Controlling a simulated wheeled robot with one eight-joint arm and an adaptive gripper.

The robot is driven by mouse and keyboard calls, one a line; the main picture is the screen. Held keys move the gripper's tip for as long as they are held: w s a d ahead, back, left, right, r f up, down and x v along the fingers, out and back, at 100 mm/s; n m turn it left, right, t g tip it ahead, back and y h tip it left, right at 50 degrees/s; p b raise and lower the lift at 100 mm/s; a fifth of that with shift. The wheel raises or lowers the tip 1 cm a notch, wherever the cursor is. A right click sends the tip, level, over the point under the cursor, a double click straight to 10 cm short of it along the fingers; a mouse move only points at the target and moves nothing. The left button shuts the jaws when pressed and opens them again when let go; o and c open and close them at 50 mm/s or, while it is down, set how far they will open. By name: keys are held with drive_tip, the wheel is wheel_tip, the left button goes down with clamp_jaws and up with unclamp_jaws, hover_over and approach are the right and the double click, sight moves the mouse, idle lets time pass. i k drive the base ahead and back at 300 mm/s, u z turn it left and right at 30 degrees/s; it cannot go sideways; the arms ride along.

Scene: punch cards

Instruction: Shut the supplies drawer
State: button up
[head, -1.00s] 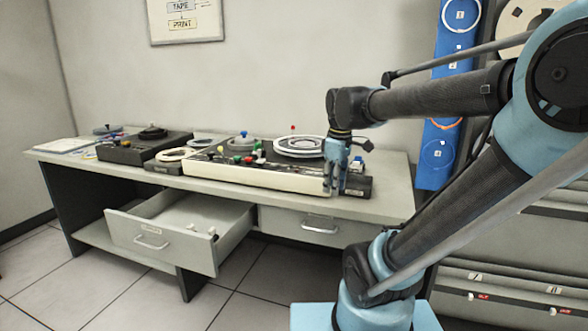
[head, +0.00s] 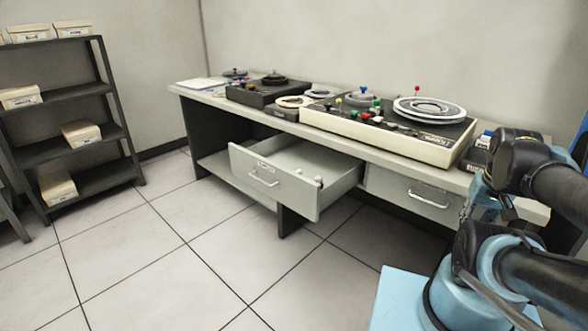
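The supplies drawer (head: 275,187) is pulled well out of the desk, left of the middle in the head view. Its pale grey front has a small label, too small to read, and a silver handle (head: 264,180). Small white items (head: 318,182) lie inside near its right side. My gripper (head: 484,208) is at the right, below my dark wrist, by the front of the desk. It is well to the right of the open drawer and apart from it. Its fingers are small and partly hidden by my arm, so I cannot tell whether they are open.
A second drawer (head: 410,192) to the right is shut. The desk top (head: 395,160) carries a tape machine (head: 390,135) and other reel equipment. A dark shelf (head: 75,95) with cream boxes stands at the left. The tiled floor (head: 190,260) before the drawer is clear.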

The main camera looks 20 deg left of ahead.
sight(270, 165)
drive_tip(key=u, duration=1.7)
